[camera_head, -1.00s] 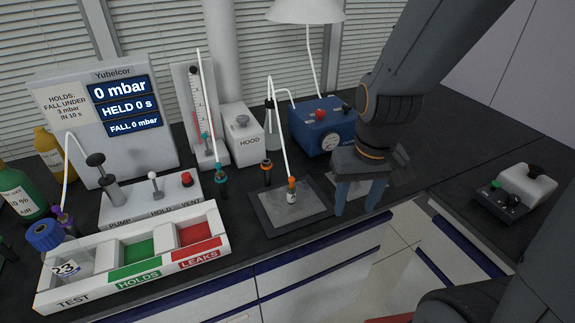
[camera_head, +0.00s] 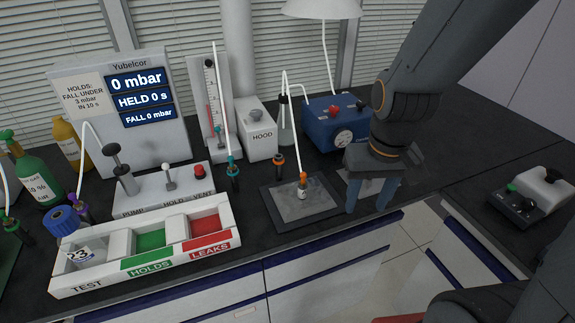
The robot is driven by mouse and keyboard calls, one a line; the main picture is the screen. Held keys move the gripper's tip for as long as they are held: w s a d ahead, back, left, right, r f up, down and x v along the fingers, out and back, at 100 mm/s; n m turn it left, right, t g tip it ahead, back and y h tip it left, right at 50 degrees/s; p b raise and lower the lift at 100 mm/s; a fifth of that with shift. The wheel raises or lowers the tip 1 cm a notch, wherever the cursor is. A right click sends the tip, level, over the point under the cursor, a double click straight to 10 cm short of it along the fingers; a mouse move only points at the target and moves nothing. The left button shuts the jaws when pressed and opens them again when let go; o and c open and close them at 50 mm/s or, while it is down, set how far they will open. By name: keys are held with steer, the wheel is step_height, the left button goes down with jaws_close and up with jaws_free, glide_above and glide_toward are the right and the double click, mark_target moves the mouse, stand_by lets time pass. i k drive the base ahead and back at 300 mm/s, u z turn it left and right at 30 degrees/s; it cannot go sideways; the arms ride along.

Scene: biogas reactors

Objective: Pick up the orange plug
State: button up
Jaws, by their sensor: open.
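A dark-framed grey mat (camera_head: 270,205) lies left of my gripper. A blue gauge box (camera_head: 325,125) stands behind it. A teal plug (camera_head: 233,172) is left of the orange one. The white sorting tray (camera_head: 170,257) is at front left.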

mark_target(303, 175)
steer(key=u, duration=0.55)
steer(key=k, duration=1.3)
steer(key=z, duration=0.3)
steer(key=i, duration=0.95)
steer(key=z, duration=0.2)
